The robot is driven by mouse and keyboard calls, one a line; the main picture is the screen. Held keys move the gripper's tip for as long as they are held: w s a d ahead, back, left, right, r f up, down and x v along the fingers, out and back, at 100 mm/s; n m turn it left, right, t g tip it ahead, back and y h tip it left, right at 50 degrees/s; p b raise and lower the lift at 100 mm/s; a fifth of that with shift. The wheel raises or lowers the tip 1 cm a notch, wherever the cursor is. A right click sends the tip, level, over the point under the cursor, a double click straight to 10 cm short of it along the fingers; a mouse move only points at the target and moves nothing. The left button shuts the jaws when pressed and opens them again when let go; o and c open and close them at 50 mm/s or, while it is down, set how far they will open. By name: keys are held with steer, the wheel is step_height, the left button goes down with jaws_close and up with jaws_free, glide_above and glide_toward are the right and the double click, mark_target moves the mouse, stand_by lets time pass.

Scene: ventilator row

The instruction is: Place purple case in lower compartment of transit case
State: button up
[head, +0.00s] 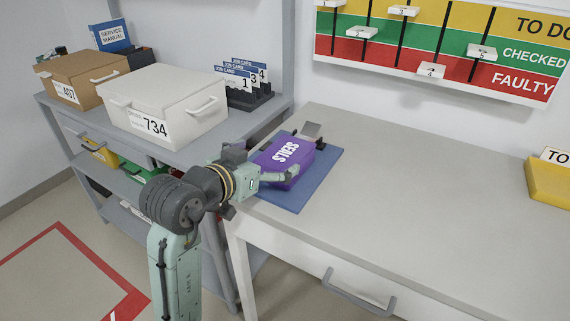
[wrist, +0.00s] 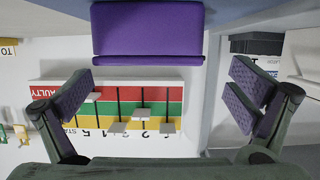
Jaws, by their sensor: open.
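The purple case (head: 282,166), with white lettering on top, lies on a blue mat (head: 323,170) on the grey bench. My gripper (head: 275,174) is at the near left side of the case, low over the mat. In the wrist view the purple case (wrist: 148,32) shows at the top middle, ahead of and between the spread fingers of my gripper (wrist: 160,85). The fingers are open with nothing between the pads; contact with the case cannot be told. No transit case with a lower compartment can be made out.
A white box marked 734 (head: 164,104) and a brown box marked 407 (head: 82,76) stand on the grey shelf unit at left. A card rack (head: 247,92) is beside them. A yellow holder (head: 549,184) sits at right. The bench between is clear.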

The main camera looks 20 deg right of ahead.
mark_target(281, 153)
steer(key=p+x, duration=0.1)
steer(key=x, duration=0.5)
steer(key=shift+d+f, duration=0.15)
steer(key=shift+d, duration=0.15)
steer(key=c, duration=1.2)
steer(key=shift+c, duration=0.2)
